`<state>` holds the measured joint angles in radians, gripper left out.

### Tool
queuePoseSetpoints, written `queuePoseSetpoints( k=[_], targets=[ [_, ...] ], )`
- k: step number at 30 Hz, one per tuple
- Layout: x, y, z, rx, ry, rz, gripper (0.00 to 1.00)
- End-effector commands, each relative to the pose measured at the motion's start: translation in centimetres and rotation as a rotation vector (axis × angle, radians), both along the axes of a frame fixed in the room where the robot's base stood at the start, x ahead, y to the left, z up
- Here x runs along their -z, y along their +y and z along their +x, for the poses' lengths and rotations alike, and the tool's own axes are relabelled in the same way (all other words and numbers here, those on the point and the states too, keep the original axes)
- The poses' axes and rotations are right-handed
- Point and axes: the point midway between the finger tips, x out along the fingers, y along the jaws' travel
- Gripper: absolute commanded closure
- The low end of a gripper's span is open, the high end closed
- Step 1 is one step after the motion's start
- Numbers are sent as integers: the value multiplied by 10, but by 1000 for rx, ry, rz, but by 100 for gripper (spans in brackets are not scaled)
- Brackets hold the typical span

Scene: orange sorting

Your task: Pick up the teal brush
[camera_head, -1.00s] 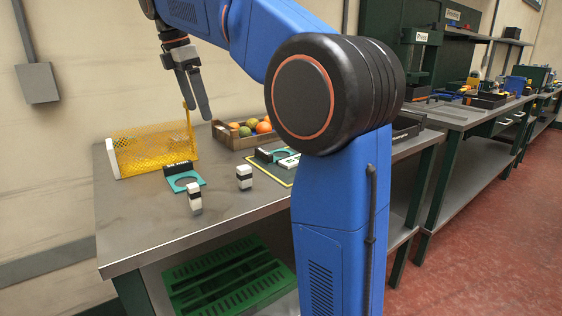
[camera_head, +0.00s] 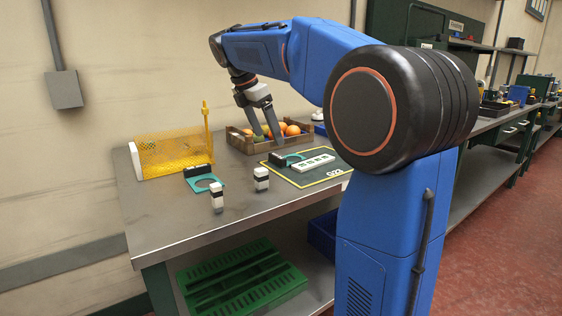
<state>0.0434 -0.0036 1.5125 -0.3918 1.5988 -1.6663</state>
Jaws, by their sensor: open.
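My gripper (camera_head: 265,134) is open, its two grey fingers pointing down at the fruit crate (camera_head: 237,144), in front of or among the fruit. I cannot tell whether the fingertips touch anything. No teal brush can be made out. The teal things in view are a flat teal piece with a round opening (camera_head: 207,184) beside a black block on the bench, and a similar teal piece (camera_head: 290,160) on the dark mat, behind a white strip.
A yellow mesh guard (camera_head: 172,155) stands at the left. The dark mat (camera_head: 333,174) with a yellow border lies at the right. The bench (camera_head: 165,220) is bare at the front left.

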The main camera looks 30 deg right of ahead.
Motion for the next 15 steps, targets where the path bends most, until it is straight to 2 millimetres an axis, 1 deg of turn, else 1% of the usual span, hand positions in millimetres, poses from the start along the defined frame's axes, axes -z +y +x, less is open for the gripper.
queuePoseSetpoints(
  k=[1,3,6,11,15],
  targets=[
    [7,-3,-1,1,2,0,17],
    [16,-7,0,0,1,0,17],
    [24,-10,0,0,1,0,17],
    [30,-13,0,1,-1,0,17],
    [44,-22,-3,1,1,0,17]
  ],
)
